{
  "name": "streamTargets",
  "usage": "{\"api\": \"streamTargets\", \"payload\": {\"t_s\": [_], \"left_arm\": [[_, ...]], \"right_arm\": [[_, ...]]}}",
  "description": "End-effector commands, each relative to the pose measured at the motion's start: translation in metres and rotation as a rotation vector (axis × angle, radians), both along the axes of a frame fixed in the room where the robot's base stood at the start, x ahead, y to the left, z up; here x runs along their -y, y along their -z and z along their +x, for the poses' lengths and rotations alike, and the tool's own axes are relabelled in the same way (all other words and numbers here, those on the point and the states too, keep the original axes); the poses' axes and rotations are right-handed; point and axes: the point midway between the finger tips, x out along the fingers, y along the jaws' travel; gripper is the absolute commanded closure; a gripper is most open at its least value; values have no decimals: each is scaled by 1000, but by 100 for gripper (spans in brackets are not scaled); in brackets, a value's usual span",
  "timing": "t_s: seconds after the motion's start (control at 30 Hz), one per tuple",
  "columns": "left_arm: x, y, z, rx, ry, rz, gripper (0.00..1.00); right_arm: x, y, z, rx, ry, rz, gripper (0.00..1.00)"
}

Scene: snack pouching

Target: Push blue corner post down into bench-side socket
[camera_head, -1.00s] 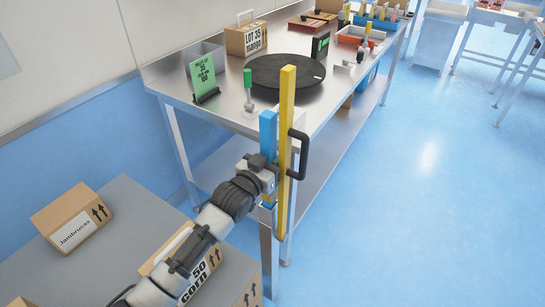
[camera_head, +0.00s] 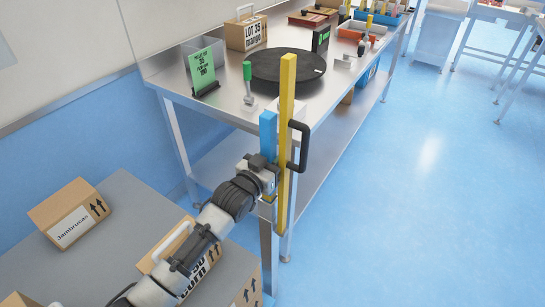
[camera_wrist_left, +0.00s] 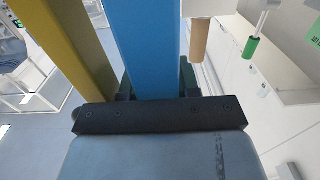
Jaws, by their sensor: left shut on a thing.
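The blue corner post (camera_head: 268,137) stands upright at the near corner of the steel bench (camera_head: 215,107) in the head view. My left gripper (camera_head: 262,172) is shut on it below its top. The blue post (camera_wrist_left: 152,45) also shows between the fingers of my left gripper (camera_wrist_left: 155,92) in the left wrist view. A taller yellow post (camera_head: 287,95) stands just right of the blue post, and it shows left of it in the wrist view (camera_wrist_left: 68,40). The bench-side socket and the blue post's lower end cannot be made out behind my gripper. My right gripper is not in view.
A black handle (camera_head: 304,147) sticks out right of the yellow post. A black turntable (camera_head: 287,70), a green-handled tool (camera_head: 248,85) and a green sign (camera_head: 201,70) stand on the bench. Boxes (camera_head: 70,215) lie on a grey surface at lower left. Floor at right is clear.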

Motion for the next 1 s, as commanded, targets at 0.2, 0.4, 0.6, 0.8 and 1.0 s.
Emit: {"api": "streamTargets", "payload": {"t_s": [0.2,0.4,0.6,0.8,1.0], "left_arm": [[0,0,0,1,1,-1,39],[2,0,-1,0,3,-1,39],[2,0,-1,-1,4,-2,39],[-2,2,-8,-4,4,-1,39],[-23,3,-37,-6,4,-1,39]], "right_arm": [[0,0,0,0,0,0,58],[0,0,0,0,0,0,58],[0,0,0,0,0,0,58],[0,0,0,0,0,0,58],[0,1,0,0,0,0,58]]}}
